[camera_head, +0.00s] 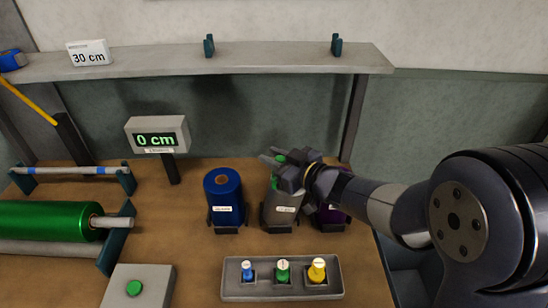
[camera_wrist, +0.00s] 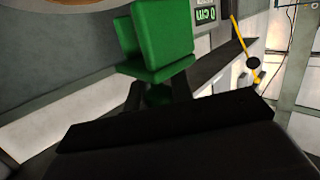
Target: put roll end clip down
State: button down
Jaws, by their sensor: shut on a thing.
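My gripper (camera_head: 279,160) is above and in front of the middle roll, a silver-grey one (camera_head: 281,212). It is shut on the green roll end clip (camera_wrist: 158,45), which fills the top middle of the wrist view. In the head view only a small green part of the clip shows between the fingers. The gripper hides the top of the silver roll, so I cannot tell whether the clip touches it.
A blue roll (camera_head: 224,188) stands left of the silver roll and a purple roll (camera_head: 331,217) right. In front is a grey tray (camera_head: 240,294) with blue, green and yellow dies. A green foil roll (camera_head: 45,221) lies left. A shelf (camera_head: 250,60) runs behind.

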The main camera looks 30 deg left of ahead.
jog(key=shift+f, duration=0.1)
jog(key=shift+f+b, duration=0.4)
jog(key=shift+f, duration=0.05)
jog(key=shift+f, duration=0.1)
jog(key=c, duration=1.2)
grip_release()
jog(key=shift+c, duration=0.2)
jog(key=shift+d+r+p, duration=0.1)
jog(key=shift+r+p, duration=0.45)
jog(key=shift+r, duration=0.35)
jog(key=b+v, duration=0.1)
jog(key=v, duration=1)
jog(key=shift+s+d+f, duration=0.15)
jog(key=shift+s+d, duration=0.1)
jog(key=shift+d, duration=0.1)
